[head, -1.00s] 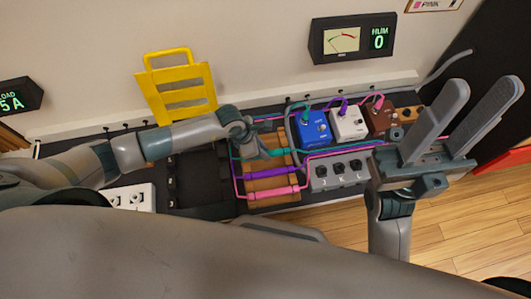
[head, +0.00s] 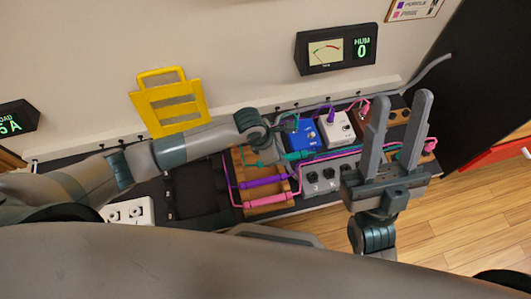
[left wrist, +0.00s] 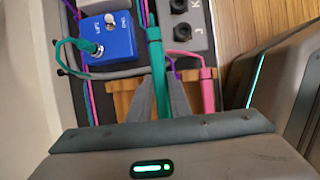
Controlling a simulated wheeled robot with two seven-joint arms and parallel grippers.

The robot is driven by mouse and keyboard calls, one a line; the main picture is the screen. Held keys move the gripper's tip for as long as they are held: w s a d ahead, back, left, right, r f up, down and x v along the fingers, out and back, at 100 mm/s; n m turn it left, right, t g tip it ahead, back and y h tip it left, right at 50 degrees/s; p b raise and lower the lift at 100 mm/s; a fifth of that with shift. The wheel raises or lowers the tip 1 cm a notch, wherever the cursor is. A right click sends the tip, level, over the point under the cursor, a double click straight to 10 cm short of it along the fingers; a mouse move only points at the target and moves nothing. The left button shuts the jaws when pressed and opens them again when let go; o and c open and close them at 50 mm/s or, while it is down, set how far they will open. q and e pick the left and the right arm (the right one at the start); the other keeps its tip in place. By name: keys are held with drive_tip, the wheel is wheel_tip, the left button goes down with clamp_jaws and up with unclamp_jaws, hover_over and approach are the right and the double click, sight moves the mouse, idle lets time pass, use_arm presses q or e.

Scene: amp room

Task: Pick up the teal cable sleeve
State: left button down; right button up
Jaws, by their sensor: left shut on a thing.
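The teal cable sleeve (head: 297,155) is a thick teal tube on a teal cable, now at the right side of the wooden rack (head: 240,163). My left gripper (head: 284,157) is shut on it, its tips partly hidden by my wrist. In the left wrist view the teal sleeve (left wrist: 155,55) runs down between the two grey fingers (left wrist: 162,90). The purple sleeve (head: 265,182) and pink sleeve (head: 268,200) lie across the rack. My right gripper (head: 400,110) is open and empty, raised in front of the board's right end.
Blue (head: 303,134) and white (head: 338,127) pedals stand behind the sleeve. A grey switch box (head: 322,178) labelled J, K, L is in front. Pink, purple and teal cables cross the board. A yellow rack (head: 172,100) stands at the back left.

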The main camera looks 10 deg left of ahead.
sight(292, 156)
use_arm(q)
drive_tip(key=shift+s+d+r+p, duration=0.15)
drive_tip(key=shift+d+r, duration=0.4)
drive_tip(key=shift+d, duration=0.35)
drive_tip(key=shift+s+d+r+p, duration=0.15)
drive_tip(key=shift+d+r, duration=0.35)
drive_tip(key=shift+d, duration=0.35)
drive_tip(key=shift+r, duration=0.1)
